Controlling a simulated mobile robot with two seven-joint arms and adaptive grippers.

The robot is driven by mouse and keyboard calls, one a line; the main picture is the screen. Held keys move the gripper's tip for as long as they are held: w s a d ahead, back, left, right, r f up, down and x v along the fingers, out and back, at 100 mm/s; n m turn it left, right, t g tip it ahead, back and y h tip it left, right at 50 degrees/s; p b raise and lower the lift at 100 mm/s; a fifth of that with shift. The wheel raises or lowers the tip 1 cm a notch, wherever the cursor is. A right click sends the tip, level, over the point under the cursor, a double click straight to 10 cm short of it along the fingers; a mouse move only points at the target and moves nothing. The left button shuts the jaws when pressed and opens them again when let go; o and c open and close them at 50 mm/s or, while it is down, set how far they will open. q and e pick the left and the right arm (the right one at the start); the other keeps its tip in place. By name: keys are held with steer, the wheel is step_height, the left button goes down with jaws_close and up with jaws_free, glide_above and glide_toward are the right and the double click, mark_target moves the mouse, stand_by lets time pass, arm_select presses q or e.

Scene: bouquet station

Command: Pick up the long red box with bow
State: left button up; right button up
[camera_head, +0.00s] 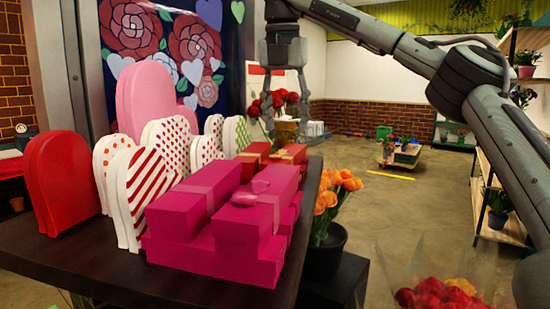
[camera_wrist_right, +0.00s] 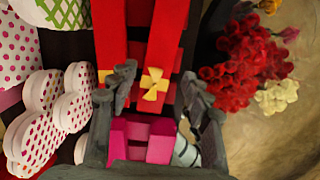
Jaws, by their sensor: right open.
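The long red box with a yellow bow (camera_head: 291,152) lies on the dark table beside another long red box (camera_head: 255,150). In the right wrist view the bowed red box (camera_wrist_right: 167,40) runs away from the camera, its bow facing up, and the second red box (camera_wrist_right: 110,40) lies to its left with a yellow band. My right gripper (camera_head: 286,128) is above the red boxes, pointing down, open and empty. In the wrist view its fingers (camera_wrist_right: 157,80) are on either side of the bow, and the left finger overlaps the second box. My left gripper is not in view.
Stacked magenta boxes (camera_head: 225,225) fill the table's front. Several heart-shaped boxes (camera_head: 140,195) and a red one (camera_head: 62,180) stand at left. Orange flowers (camera_head: 335,190) in a black pot stand off the table's right side; red flowers (camera_wrist_right: 245,75) show right of the gripper.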

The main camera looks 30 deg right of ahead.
mark_target(286, 153)
steer(key=shift+s+d+f, duration=0.15)
steer(key=shift+s+f, duration=0.05)
steer(key=shift+f, duration=0.6)
steer(key=shift+w+d+f, duration=0.1)
steer(key=shift+w+f, duration=0.15)
steer(key=shift+f, duration=1.05)
steer(key=shift+w+d+f, duration=0.1)
steer(key=shift+w+f, duration=0.1)
steer(key=shift+f, duration=1.1)
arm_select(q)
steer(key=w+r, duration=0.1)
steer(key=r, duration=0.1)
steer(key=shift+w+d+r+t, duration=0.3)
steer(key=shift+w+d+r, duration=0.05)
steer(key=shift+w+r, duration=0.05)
arm_select(e)
steer(key=shift+c, duration=0.6)
steer(key=c, duration=0.9)
steer(key=shift+r, duration=0.1)
